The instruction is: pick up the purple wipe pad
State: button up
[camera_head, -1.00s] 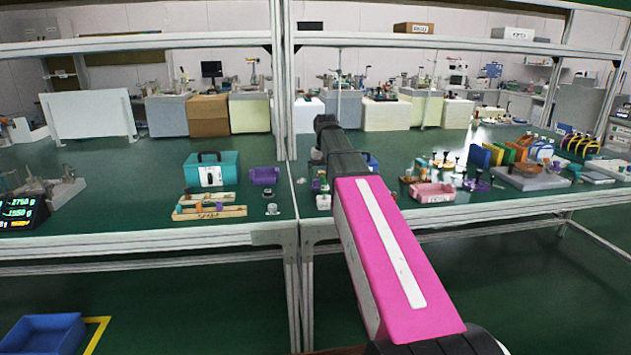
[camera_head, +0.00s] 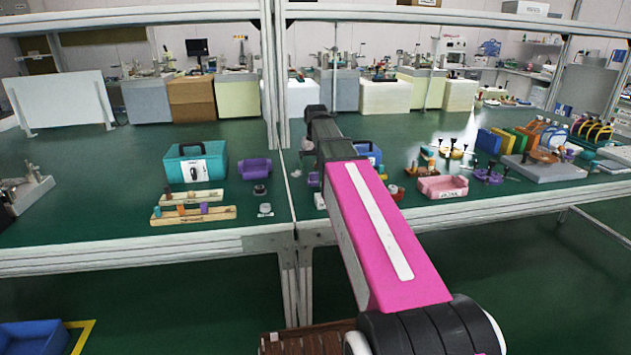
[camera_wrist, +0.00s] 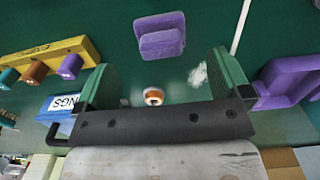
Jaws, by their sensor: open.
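The purple wipe pad (camera_wrist: 160,35) lies on the green bench top, in the upper middle of the wrist view. It looks like a flat block with a narrower raised part. In the head view a small purple piece (camera_head: 313,179) beside my arm seems to be the same pad, partly hidden. My gripper (camera_wrist: 163,62) is open and empty, its two green fingers spread wide. The pad shows between and slightly beyond the fingertips, apart from both. The head view does not show my fingers, as my arm covers them.
A purple bin (camera_wrist: 287,82) stands right of the pad, across the pale bench seam. A small white-and-orange round item (camera_wrist: 153,96) and white scraps (camera_wrist: 197,75) lie nearby. A yellow rack with pegs (camera_wrist: 50,58) is at left. Uprights and a shelf (camera_head: 420,14) frame the bench.

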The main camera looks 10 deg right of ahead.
aim_at(316, 173)
jog(key=shift+f, duration=3.15)
jog(key=c, duration=1)
